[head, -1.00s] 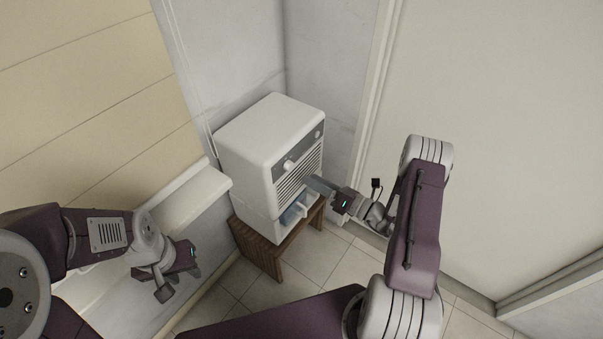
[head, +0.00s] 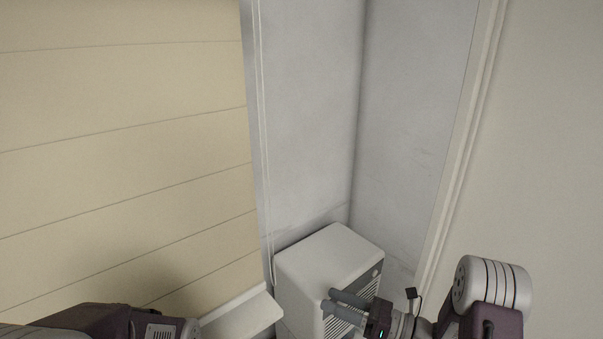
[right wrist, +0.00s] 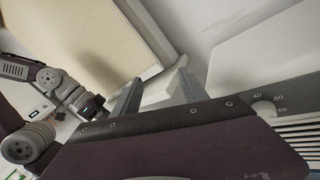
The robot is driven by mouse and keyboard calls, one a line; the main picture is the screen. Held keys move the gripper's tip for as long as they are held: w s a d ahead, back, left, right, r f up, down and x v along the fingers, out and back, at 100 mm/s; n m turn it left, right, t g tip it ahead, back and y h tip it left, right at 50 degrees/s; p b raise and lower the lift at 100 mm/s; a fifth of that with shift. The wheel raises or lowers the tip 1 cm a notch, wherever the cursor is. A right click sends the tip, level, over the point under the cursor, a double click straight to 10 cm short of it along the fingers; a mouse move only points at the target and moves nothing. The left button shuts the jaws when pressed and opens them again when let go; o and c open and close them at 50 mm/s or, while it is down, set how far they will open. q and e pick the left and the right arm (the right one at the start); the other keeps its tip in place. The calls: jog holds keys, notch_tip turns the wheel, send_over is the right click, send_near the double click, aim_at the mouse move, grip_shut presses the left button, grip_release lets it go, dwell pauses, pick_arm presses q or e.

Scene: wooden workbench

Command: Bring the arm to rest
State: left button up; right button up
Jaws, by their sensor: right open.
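My right gripper (head: 331,299) is at the bottom of the head view, in front of the upper front of a white box-shaped appliance (head: 322,262). Its two grey fingers are apart with nothing between them, and they also stand apart in the right wrist view (right wrist: 159,76). My left arm (head: 110,322) shows only in part at the bottom left of the head view, its gripper cut off. In the right wrist view my left gripper (right wrist: 90,106) shows small at the left, its jaws unclear.
The appliance has a dial (right wrist: 264,108) and a slatted front. A pale ledge (head: 243,316) is left of it, below a cream panelled surface (head: 120,130). A grey wall corner rises behind, and a large pale panel (head: 545,150) fills the right.

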jog(key=s+a+r+n+g+p, duration=0.2)
jog(key=s+a+r+n+g, duration=0.3)
jog(key=s+a+r+g, duration=0.1)
jog(key=s+a+n+g+h+p, duration=0.1)
jog(key=s+n+g+h+p, duration=0.2)
jog(key=s+n+g+h, duration=0.65)
jog(key=s+d+f+n+t+h, duration=0.5)
jog(key=s+d+n+t, duration=0.15)
jog(key=d+n, duration=0.2)
pick_arm(q)
notch_tip(320, 180, up, 7)
jog(key=shift+p, duration=0.3)
pick_arm(e)
jog(key=w+d+f+n+t+h, duration=0.1)
jog(key=w+d+n+t+h, duration=0.1)
jog(key=w+d+n, duration=0.3)
jog(key=shift+w+d+f, duration=0.25)
jog(key=shift+d+f, duration=0.15)
jog(key=shift+d, duration=0.35)
pick_arm(q)
jog(key=shift+s+a+r, duration=0.1)
jog(key=shift+s, duration=0.05)
